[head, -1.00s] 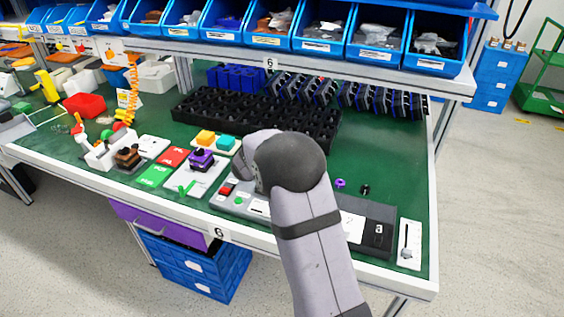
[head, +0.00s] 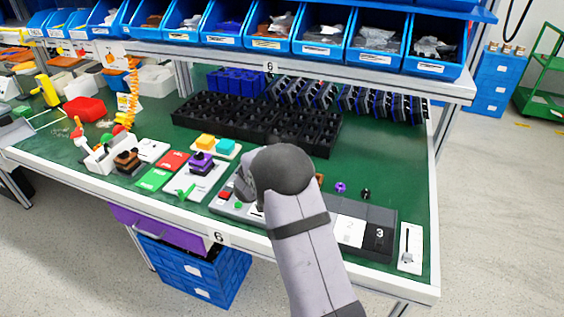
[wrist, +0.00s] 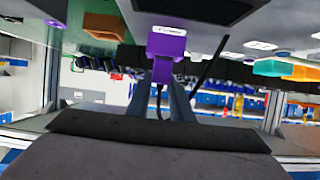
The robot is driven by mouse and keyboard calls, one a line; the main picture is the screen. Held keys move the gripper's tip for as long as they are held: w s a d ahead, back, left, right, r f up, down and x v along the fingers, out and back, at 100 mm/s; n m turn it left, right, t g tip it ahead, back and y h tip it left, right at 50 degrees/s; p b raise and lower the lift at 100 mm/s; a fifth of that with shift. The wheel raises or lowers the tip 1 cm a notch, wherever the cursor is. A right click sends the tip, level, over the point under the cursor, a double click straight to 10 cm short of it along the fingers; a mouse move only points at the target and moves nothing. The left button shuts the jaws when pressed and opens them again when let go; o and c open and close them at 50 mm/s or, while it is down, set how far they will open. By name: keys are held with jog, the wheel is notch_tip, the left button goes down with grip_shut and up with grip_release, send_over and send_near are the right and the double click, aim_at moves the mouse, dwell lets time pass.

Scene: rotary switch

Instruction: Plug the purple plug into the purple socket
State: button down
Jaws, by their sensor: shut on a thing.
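The purple plug (wrist: 166,45) shows in the wrist view, with a dark cable hanging from it. My gripper (wrist: 166,78) is shut on the plug; its grey-blue fingers reach the plug's lower end in the picture. The plug's far end meets the edge of a dark panel (wrist: 200,10) there; I cannot tell whether it touches or is inserted. No purple socket can be clearly made out. In the head view my arm hides the gripper and plug. A purple block on a dark base (head: 201,162) sits on a white plate, and a small purple piece (head: 341,187) stands right of my arm.
A black compartment tray (head: 240,115) lies behind my arm. Yellow (head: 205,141) and teal (head: 225,145) blocks stand left of my arm. A brown block (wrist: 105,25) is near the plug in the wrist view. Blue bins (head: 320,40) line the shelf above.

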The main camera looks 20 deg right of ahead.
jog(key=shift+f, duration=0.15)
jog(key=c, duration=1.6)
grip_release()
jog(key=shift+o, duration=0.2)
jog(key=shift+s+a+r, duration=0.1)
jog(key=shift+a+r, duration=0.05)
jog(key=shift+r, duration=0.1)
jog(key=v, duration=1.1)
jog(key=shift+s+a+b, duration=0.2)
jog(key=shift+s+b, duration=0.05)
jog(key=shift+b, duration=0.05)
jog(key=shift+w+r, duration=0.1)
jog(key=shift+r, duration=0.05)
